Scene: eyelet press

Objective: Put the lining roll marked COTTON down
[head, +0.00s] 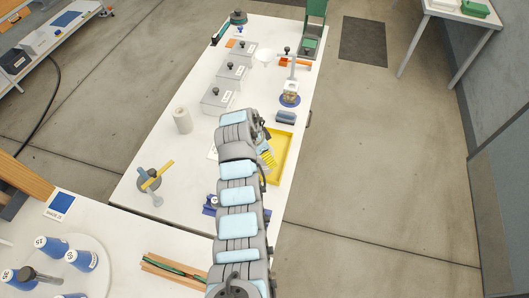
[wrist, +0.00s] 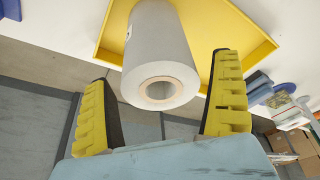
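A pale grey roll (wrist: 160,40) with a cardboard core is in the upper middle of the wrist view. Its near end faces the camera, and the yellow tray (wrist: 252,42) lies behind it. My gripper (wrist: 162,68) has its yellow fingers spread, one to each side of the roll's near end. In the head view my arm covers this roll and part of the yellow tray (head: 284,158). Another whitish roll (head: 183,120) stands upright on the white table, left of my arm; its marking is not readable.
Several lidded grey boxes (head: 217,99) stand behind that upright roll. A blue-based stand (head: 290,98) and a blue block (head: 285,118) are beyond the tray. A yellow-armed tool (head: 157,175) stands at the table's left.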

